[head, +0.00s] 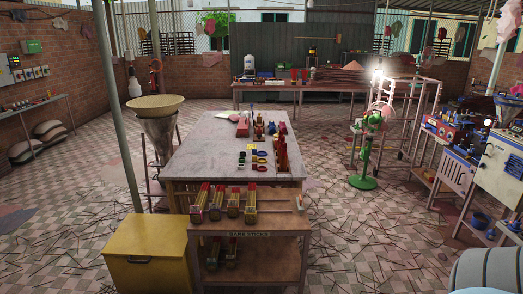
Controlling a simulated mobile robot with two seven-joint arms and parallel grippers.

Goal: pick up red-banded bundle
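Several stick bundles with reddish and yellowish parts lie on top of the wooden stand marked "BARE STICKS" (280,226), in front of the grey-topped table. They include a leftmost bundle (200,198), one beside it (216,200), a third (233,203) and a rightmost one (250,207). At this size I cannot tell which bundle has a red band. Neither of my grippers is in view.
The long table (205,150) has free room on its left side; small coloured items line its right side. A yellow bin (150,255) stands left of the stand. A green fan (363,182) stands to the right. Sticks litter the tiled floor.

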